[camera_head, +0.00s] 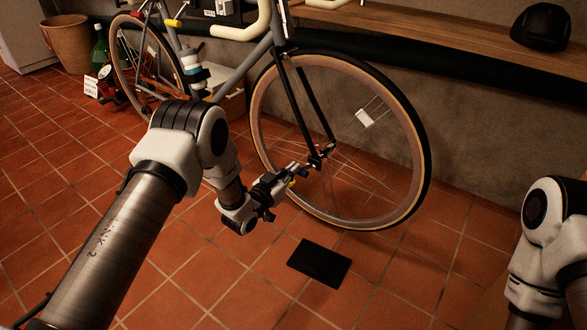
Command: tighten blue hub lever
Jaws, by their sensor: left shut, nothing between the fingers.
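The bicycle's front wheel (427,150) stands upright on the tiles, held in the dark fork (297,105). Its hub (326,151) is at the lower end of the fork. A blue lever cannot be made out there; it is too small, too dark or hidden. My left gripper (302,171) is shut and empty, with its tips just left of and slightly below the hub. Whether the tips touch anything at the hub cannot be told. My right arm shows at the right edge, but its gripper is out of view.
A flat black pad (319,262) lies on the floor below the wheel. A wooden bench (440,33) runs along the wall behind, with a black helmet (541,27) on it. A basket (68,43) and a green bottle (100,46) stand back left. The tiled floor in front is mostly clear.

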